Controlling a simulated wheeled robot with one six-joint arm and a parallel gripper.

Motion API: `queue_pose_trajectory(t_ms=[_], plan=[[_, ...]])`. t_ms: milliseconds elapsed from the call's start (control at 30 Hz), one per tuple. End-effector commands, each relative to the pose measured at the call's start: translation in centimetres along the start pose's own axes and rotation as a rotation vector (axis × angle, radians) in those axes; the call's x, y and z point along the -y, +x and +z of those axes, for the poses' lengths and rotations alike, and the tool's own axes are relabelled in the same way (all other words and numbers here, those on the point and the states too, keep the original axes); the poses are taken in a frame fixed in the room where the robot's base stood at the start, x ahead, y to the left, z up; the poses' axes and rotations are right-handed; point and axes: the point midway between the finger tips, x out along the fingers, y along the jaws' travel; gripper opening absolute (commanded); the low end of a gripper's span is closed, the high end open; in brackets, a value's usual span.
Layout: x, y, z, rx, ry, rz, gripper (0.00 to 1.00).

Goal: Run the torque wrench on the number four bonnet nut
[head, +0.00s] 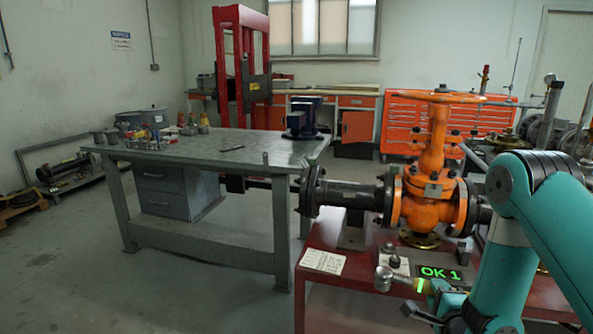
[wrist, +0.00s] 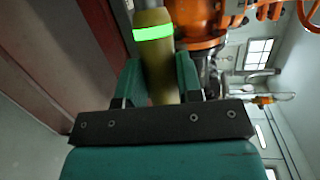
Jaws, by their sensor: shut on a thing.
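The orange gate valve (head: 432,185) stands on the red bench, with dark studs and nuts around its bonnet flange; I cannot read which nut is number four. My gripper (wrist: 160,82) is shut on the torque wrench (wrist: 154,58), a tan handle with a glowing green band, seen between the two teal fingers. In the head view the wrench (head: 385,279) shows its round metallic head over the front of the red bench, below and apart from the bonnet. A dark display (head: 439,273) beside it reads "OK 1" in green. My arm hides part of the bench at right.
A paper sheet (head: 323,262) and a pale block with a dark fitting (head: 393,261) lie on the red bench (head: 345,292). A flanged dark pipe (head: 345,194) extends left from the valve. A grey worktable (head: 240,150) stands behind left.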

Motion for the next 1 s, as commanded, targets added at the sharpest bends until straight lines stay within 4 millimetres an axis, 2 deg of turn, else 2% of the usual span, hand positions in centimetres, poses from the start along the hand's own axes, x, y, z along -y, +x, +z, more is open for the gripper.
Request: queue_pose_trajectory(t_ms=[100, 333, 667, 1000], plan=[[-1.8, -1.4, 1.1, 0.034, -0.006, 0.001, 0.00], [-4.1, -3.8, 2.5, 0.093, -0.013, 0.003, 0.00], [-7.3, -3.1, 2.1, 0.089, -0.012, -0.001, 0.00], [-11.3, -2.5, 1.9, 0.088, -0.012, -0.001, 0.00]])
